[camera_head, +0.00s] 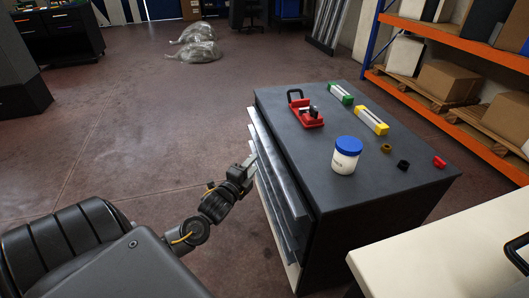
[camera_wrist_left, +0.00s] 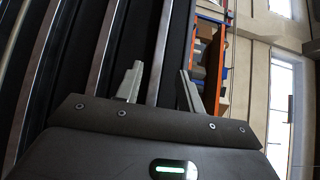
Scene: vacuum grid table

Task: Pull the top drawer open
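The dark drawer cabinet (camera_head: 335,190) stands right of centre in the head view, its drawer face turned to the left. Several long metal handle rails run along that face; the top drawer's rail (camera_head: 279,165) is just under the tabletop edge. My left gripper (camera_head: 251,161) is at this face, close to the upper rails. In the left wrist view the two fingers (camera_wrist_left: 158,88) are apart, with a metal rail (camera_wrist_left: 161,50) running between them; I cannot tell whether they touch it. The drawers look closed. My right gripper is not in view.
On the cabinet top are a red tool (camera_head: 306,115), a white jar with a blue lid (camera_head: 345,157), green and yellow blocks and small parts. A pale table (camera_head: 440,262) is at lower right. The floor (camera_head: 150,130) left of the cabinet is clear.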

